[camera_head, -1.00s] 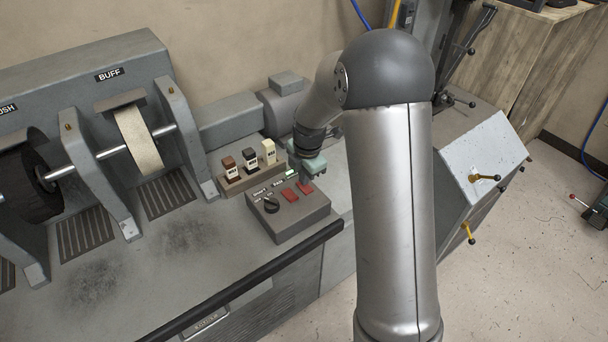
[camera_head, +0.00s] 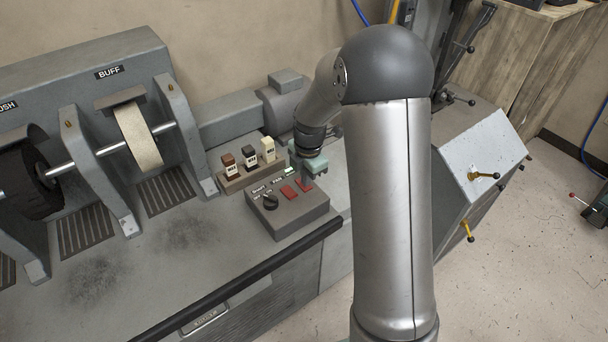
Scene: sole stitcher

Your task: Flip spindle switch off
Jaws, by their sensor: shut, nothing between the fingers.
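A grey control box (camera_head: 287,220) sits at the front right of the bench. Its sloped top carries a black knob (camera_head: 270,202), a left red switch (camera_head: 289,192), a right red switch (camera_head: 305,185) and a small green light (camera_head: 292,171). My gripper (camera_head: 306,178) is shut and empty, pointing down at the back right of the box, by the right red switch. I cannot tell whether it touches the switch. My arm hides the area to the right.
The buffing wheel (camera_head: 138,137) and the dark brush wheel (camera_head: 30,180) sit on a shaft at left. A black rail (camera_head: 240,280) runs along the bench front. A grey motor (camera_head: 281,100) stands behind.

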